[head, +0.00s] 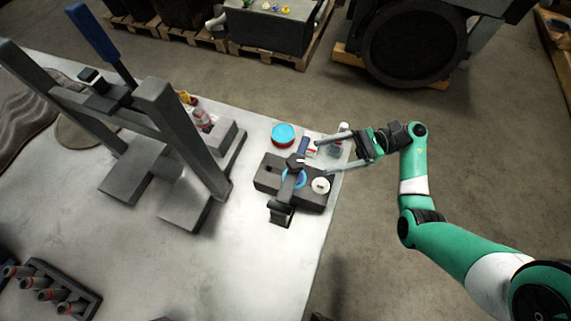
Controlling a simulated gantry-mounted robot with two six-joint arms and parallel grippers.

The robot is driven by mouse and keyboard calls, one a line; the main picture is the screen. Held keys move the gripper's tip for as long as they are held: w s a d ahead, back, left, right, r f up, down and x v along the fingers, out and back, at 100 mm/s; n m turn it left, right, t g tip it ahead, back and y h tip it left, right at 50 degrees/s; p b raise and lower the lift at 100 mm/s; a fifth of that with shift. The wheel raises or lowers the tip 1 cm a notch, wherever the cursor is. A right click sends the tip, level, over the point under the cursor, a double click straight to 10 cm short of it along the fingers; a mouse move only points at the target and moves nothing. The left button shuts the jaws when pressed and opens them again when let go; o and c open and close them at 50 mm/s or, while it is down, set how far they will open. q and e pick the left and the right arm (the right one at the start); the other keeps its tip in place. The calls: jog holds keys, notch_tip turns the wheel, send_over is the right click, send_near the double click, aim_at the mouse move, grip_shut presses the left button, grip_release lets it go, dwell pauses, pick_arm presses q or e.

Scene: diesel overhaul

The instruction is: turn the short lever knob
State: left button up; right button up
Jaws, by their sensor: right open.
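A dark grey block fixture (268,177) sits near the right edge of the table. A short dark lever (287,190) lies across it over a blue ring, with a black knob-like end (295,160) at the far side and a dark block at the near end. I cannot tell for certain which part is the short lever knob. A white round cap (320,185) sits on the right of the fixture. My right gripper (326,155) is open and empty, its fingers pointing left, just right of the fixture's far side and apart from the lever in the picture. My left gripper is out of view.
A blue-topped red tin (283,134) and small bottles stand behind the fixture. A grey press frame (170,130) with a blue-handled lever (92,35) stands to the left. A rack of cylindrical parts (50,292) lies front left. The table (240,265) is clear in front.

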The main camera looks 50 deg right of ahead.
aim_at(295, 162)
jog(key=shift+d, duration=0.1)
jog(key=shift+w+a+p, duration=0.25)
jog(key=shift+a+p, duration=0.05)
jog(key=p+x, duration=0.1)
jog(key=x, duration=0.9)
jog(key=shift+w+a, duration=0.25)
jog(key=shift+a, duration=0.05)
jog(key=shift+r, duration=0.1)
grip_shut()
jog(key=shift+m+t+p, duration=0.3)
jog(key=shift+t+p, duration=0.05)
jog(key=shift+t, duration=0.05)
